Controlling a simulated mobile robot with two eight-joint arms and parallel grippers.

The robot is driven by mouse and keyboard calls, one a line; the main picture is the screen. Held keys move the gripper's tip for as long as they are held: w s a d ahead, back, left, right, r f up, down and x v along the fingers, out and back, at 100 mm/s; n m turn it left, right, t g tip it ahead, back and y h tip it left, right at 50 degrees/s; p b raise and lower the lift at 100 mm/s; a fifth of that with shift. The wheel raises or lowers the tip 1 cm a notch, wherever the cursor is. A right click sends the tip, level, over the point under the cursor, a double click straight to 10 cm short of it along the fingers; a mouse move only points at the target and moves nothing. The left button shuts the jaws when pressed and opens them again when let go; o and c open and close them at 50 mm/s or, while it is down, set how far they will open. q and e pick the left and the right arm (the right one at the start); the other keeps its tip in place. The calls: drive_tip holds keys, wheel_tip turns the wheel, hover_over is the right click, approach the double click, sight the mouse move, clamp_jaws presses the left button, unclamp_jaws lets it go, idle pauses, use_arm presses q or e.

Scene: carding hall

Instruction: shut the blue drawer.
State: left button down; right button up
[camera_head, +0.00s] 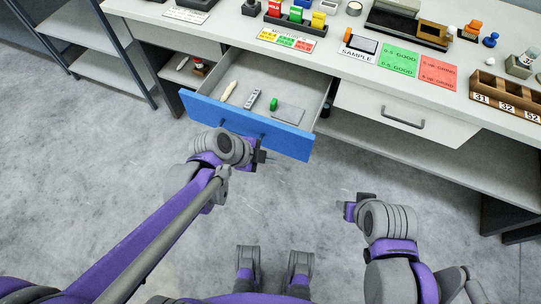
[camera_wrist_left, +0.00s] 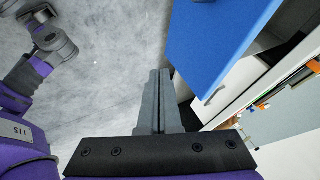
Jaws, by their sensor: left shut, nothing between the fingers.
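The blue drawer (camera_head: 290,140) is pulled out from the workbench. Its open tray holds a white tool, a grey device, a green-topped item and a grey plate.
A white drawer (camera_head: 380,118) with a grey handle is shut, right of the blue one. The bench top (camera_head: 230,28) carries blocks, labels, cards and a numbered rack (camera_head: 505,98). A shelf rack (camera_head: 100,60) stands at left. The concrete floor is clear in front.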

sight(295, 152)
use_arm(q)
drive_tip(key=w+d+f, duration=0.1)
drive_tip(key=w, duration=0.1)
drive_tip(key=w+d+f+b, duration=0.1)
drive_tip(key=w+d+f, duration=0.2)
drive_tip(key=f, duration=0.1)
drive_tip(key=shift+w+d, duration=0.25)
drive_tip(key=shift+w, duration=0.15)
use_arm(e)
drive_tip(key=shift+f, duration=0.95)
drive_tip(key=shift+s, duration=0.1)
